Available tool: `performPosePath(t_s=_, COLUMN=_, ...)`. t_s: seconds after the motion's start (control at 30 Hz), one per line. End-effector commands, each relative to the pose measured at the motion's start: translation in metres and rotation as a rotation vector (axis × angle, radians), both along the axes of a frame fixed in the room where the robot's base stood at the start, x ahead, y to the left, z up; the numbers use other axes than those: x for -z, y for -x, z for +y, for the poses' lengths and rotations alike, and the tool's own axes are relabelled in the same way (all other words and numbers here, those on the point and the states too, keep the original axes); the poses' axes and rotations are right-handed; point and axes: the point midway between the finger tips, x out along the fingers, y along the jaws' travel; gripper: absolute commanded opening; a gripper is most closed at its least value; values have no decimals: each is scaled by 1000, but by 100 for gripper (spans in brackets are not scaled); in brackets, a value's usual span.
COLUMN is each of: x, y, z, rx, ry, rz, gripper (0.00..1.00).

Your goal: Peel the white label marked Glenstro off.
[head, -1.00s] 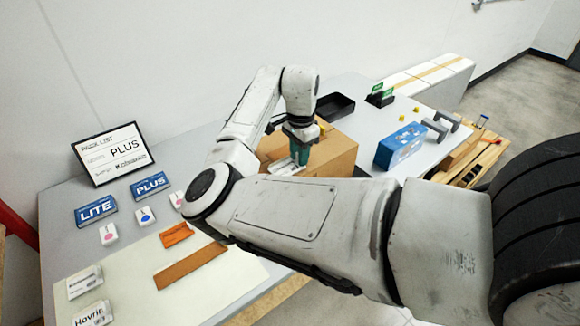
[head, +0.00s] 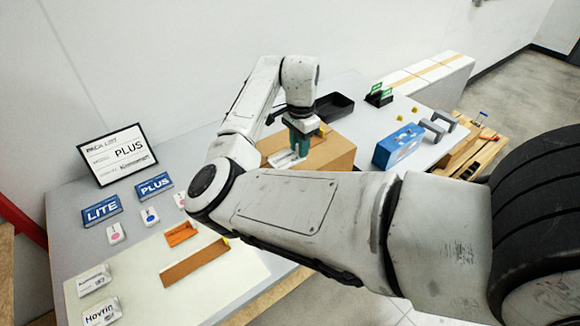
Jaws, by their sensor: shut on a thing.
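A brown cardboard box (head: 330,155) stands on the table behind my forearm, which hides its lower front. A white label (head: 285,159) shows at the left part of the box top, under my gripper. Its print is too small to read, so I cannot confirm the name Glenstro. My green gripper (head: 303,153) points down over the box and is shut on the white label's edge. I cannot tell how much of the label still touches the cardboard.
A framed pack list (head: 116,154) reading PLUS stands at the back left. Blue LITE (head: 102,211) and PLUS (head: 153,186) packs and small white cards lie before it. A black tray (head: 333,107) is behind the box; a blue box (head: 398,146) stands right. My forearm crosses the foreground.

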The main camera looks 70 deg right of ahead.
Motion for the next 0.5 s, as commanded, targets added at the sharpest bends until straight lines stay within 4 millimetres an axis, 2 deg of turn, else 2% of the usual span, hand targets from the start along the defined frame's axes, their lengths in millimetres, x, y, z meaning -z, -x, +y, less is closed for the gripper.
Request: performPosePath(t_s=0.5, x=-31, y=0, z=0, rx=0, ry=1, rz=1, gripper=0)
